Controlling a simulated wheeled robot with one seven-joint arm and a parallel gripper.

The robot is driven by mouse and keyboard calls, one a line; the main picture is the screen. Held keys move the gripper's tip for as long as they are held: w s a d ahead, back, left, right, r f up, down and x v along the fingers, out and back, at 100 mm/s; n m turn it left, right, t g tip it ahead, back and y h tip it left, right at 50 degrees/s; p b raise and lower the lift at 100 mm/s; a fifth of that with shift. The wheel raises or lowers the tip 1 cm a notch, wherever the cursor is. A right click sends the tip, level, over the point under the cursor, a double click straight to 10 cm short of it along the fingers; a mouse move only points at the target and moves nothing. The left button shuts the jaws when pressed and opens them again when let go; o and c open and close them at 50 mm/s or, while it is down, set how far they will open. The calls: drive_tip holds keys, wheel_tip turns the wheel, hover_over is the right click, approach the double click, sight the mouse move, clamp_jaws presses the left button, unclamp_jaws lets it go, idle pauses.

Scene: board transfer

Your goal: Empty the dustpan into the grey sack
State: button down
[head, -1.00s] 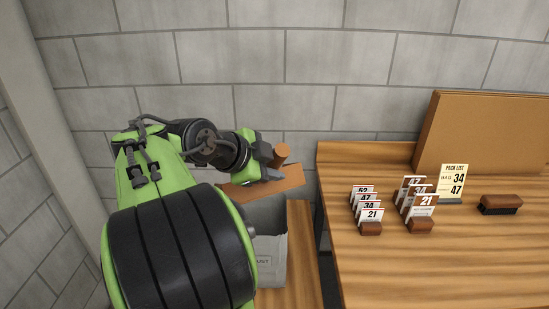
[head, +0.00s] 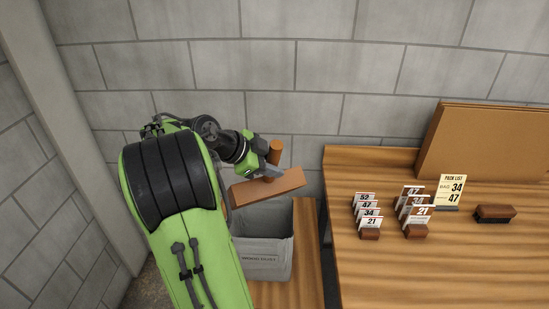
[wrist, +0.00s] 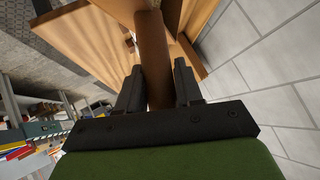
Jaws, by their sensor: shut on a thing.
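The orange-brown dustpan (head: 266,188) hangs in the air above the grey sack (head: 262,262), its broad flat side facing the head camera. My gripper (head: 268,175) is shut on the dustpan's round brown handle; in the wrist view the handle (wrist: 153,50) lies between both dark fingers (wrist: 157,82). The sack stands open at the top on a low wooden surface, with a printed label on its front. The dustpan covers part of the sack's far rim. The inside of the pan and any contents are hidden.
A wooden table (head: 440,265) stands to the right, past a dark gap. It carries numbered tag holders (head: 370,234), a pick list card (head: 451,190), a brush (head: 494,213) and leaning brown boards (head: 485,145). A block wall (head: 310,70) closes the back.

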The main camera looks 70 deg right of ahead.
drive_tip(key=w+d+r+n+g+y+p, duration=0.1)
drive_tip(key=w+d+p, duration=0.3)
drive_tip(key=p, duration=0.8)
drive_tip(key=shift+w+d+r+n+y, duration=0.3)
drive_tip(key=shift+d+r+y, duration=0.2)
drive_tip(key=shift+d+r, duration=0.2)
drive_tip(key=shift+s+g, duration=0.1)
drive_tip(key=shift+g, duration=0.2)
